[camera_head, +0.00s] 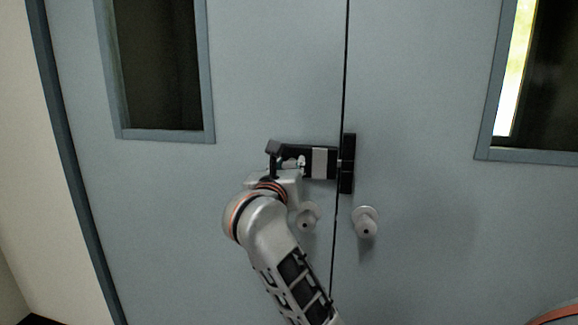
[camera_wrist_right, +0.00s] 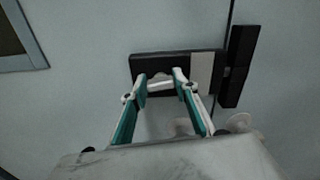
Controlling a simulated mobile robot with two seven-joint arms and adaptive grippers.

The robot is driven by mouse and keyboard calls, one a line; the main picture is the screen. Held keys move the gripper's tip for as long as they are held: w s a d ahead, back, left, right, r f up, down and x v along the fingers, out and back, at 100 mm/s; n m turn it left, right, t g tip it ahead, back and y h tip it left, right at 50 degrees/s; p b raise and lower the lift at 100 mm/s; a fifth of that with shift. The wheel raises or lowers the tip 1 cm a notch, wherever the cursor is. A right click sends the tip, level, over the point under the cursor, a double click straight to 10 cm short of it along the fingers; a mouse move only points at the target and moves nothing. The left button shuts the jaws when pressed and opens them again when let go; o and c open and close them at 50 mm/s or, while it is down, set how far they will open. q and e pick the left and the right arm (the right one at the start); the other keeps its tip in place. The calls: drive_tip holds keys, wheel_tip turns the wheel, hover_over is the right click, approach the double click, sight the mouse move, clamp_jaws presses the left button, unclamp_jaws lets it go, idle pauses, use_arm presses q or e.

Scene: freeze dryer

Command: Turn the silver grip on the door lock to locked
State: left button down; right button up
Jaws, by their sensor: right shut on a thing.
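The door lock is a black bar (camera_head: 325,162) with a silver-grey band, fixed across the left door leaf near the seam. A black upright block (camera_head: 347,163) stands at its right end. My right gripper (camera_head: 292,163) is at the left part of the bar. In the right wrist view, the fingertips of my right gripper (camera_wrist_right: 160,80) close from both sides on a small, light silver grip (camera_wrist_right: 160,84) on the front of the lock (camera_wrist_right: 200,72). The fingers partly hide the grip, and its exact angle is hard to tell. My left gripper is not in view.
Two round door knobs sit below the lock, the left one (camera_head: 306,217) close to my right arm and the right one (camera_head: 366,221) clear of it. Both blue-grey door leaves look shut along the dark seam (camera_head: 346,60). Framed windows (camera_head: 160,134) are higher up.

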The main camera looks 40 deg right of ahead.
drive_tip(key=shift+o, duration=0.2)
drive_tip(key=shift+s+r+n+p, duration=0.1)
drive_tip(key=shift+r+n+p, duration=0.3)
drive_tip(key=shift+p, duration=0.65)
drive_tip(key=shift+f+n, duration=0.4)
drive_tip(key=shift+f, duration=0.05)
drive_tip(key=o, duration=1.1)
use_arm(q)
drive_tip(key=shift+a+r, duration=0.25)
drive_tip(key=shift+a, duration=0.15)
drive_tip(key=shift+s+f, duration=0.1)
use_arm(e)
drive_tip(key=v, duration=1.2)
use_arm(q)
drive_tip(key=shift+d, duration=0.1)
